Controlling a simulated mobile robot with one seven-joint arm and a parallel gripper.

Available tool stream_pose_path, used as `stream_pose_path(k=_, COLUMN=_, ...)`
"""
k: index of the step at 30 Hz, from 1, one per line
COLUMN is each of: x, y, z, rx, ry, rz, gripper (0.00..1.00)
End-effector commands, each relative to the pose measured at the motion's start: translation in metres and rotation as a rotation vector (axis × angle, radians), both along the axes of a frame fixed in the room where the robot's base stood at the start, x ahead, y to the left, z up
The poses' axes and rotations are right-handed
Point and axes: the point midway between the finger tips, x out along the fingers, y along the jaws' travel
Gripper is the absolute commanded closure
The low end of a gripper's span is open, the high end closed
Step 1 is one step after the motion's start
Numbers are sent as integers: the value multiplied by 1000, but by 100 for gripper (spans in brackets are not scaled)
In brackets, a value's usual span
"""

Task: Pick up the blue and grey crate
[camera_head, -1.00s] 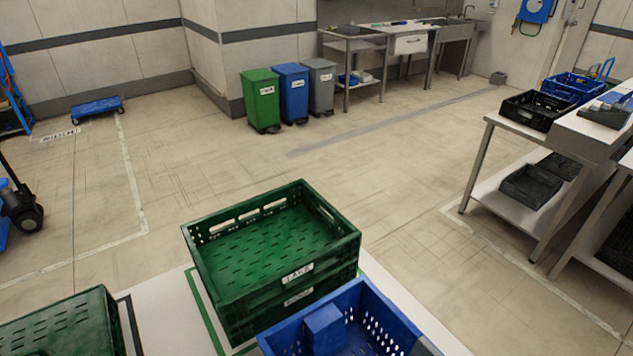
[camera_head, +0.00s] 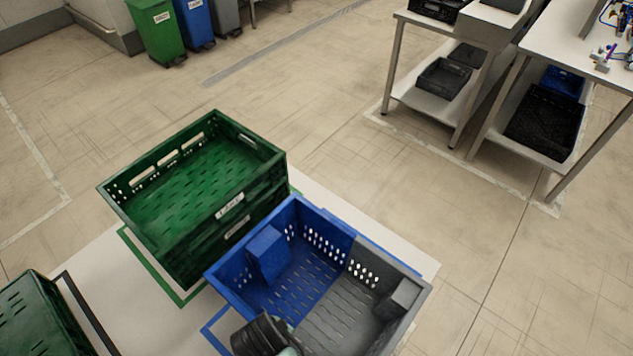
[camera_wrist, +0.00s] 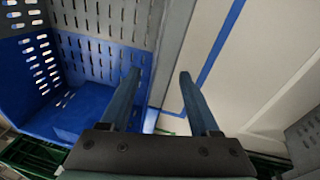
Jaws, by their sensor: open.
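The blue and grey crate (camera_head: 328,228) stands on the white surface at the lower middle of the head view. Its left half is blue and its right half grey, with slotted walls and a block inside each end. It is otherwise empty. A dark part of my arm covers its near edge. In the wrist view, my gripper (camera_wrist: 160,76) is open, with two blue-grey fingers apart. The crate (camera_wrist: 88,104) fills the left of that view, and its wall edge runs between the fingers, without clear contact. The fingertips are hidden in the head view.
Stacked green crates (camera_head: 180,235) stand close to the left of the blue and grey crate. Another green crate (camera_head: 35,315) is at the lower left. Tables (camera_head: 460,22) with dark crates stand at the upper right. Open floor lies between.

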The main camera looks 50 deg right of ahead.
Motion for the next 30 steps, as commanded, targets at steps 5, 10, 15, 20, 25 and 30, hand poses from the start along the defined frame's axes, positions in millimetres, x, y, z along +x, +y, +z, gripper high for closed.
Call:
stream_pose_path(k=5, x=2, y=-2, z=-18, rx=0, ry=0, rz=0, gripper=38)
stream_pose_path(k=10, x=2, y=-3, z=-21, rx=-1, ry=-1, rz=0, gripper=38)
stream_pose_path(k=15, x=2, y=-3, z=-21, rx=-1, ry=-1, rz=0, gripper=46)
stream_pose_path(k=20, x=2, y=-3, z=-21, rx=-1, ry=-1, rz=0, gripper=75)
stream_pose_path(k=25, x=2, y=-3, z=-21, rx=-1, ry=-1, rz=0, gripper=100)
stream_pose_path(k=30, x=2, y=-2, z=-21, rx=0, ry=-1, rz=1, gripper=100)
